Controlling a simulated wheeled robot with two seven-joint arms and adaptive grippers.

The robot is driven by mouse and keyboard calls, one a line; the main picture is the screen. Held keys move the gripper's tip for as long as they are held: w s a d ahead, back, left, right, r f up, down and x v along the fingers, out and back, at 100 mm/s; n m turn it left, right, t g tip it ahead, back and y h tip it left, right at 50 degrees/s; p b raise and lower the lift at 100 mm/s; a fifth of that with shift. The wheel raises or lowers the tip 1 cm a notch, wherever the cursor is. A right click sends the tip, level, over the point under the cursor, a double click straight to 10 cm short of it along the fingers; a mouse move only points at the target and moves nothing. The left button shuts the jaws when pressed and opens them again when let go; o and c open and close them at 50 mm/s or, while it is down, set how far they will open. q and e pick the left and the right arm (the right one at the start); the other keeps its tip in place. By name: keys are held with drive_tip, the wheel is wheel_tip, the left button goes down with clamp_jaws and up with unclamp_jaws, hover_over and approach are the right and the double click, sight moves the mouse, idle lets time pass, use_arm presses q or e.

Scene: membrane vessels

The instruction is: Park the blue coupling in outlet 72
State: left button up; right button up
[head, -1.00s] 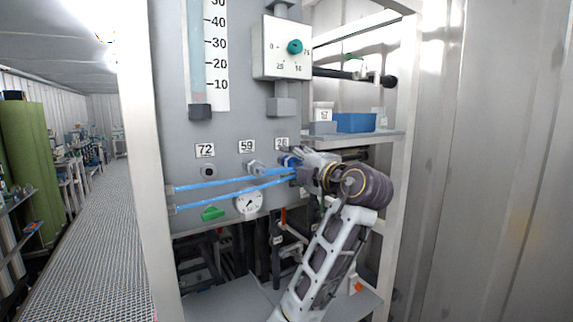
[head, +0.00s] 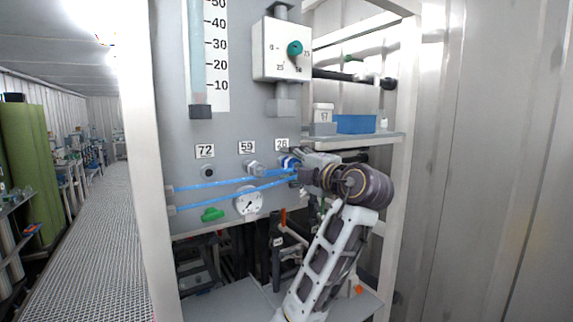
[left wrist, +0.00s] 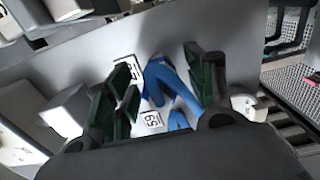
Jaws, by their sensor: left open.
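The blue coupling (head: 289,162) sits at the outlet under label 26 on the grey panel, with blue hose (head: 235,181) running left from there. My left gripper (head: 301,168) is open just right of the coupling, partly hiding that outlet. In the left wrist view its green-padded fingers (left wrist: 160,80) stand apart, with blue parts (left wrist: 158,76) showing between them; whether they touch is not clear. Outlet 72 (head: 208,172) is at the panel's left, below its label (head: 205,151), with a dark centre and nothing plugged in. My right gripper is not in view.
Outlet 59 (head: 254,168) has a metal fitting and lies between 72 and 26. A round gauge (head: 249,201) and green handle (head: 212,214) are below the hoses. A white frame post (head: 142,160) stands left; a shelf with a blue bin (head: 355,123) is right.

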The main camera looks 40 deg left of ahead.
use_arm(q)
drive_tip(key=shift+b, duration=0.45)
drive_tip(key=shift+c, duration=0.2)
clamp_jaws()
idle(0.4)
drive_tip(key=shift+d+f, duration=0.15)
drive_tip(key=shift+d, duration=0.05)
drive_tip(key=shift+s+d+b, duration=0.3)
drive_tip(key=shift+d, duration=0.2)
drive_tip(key=shift+s+d, duration=0.1)
drive_tip(key=shift+d, duration=0.15)
drive_tip(key=shift+s+d+b, duration=0.15)
drive_tip(key=shift+d+b, duration=0.25)
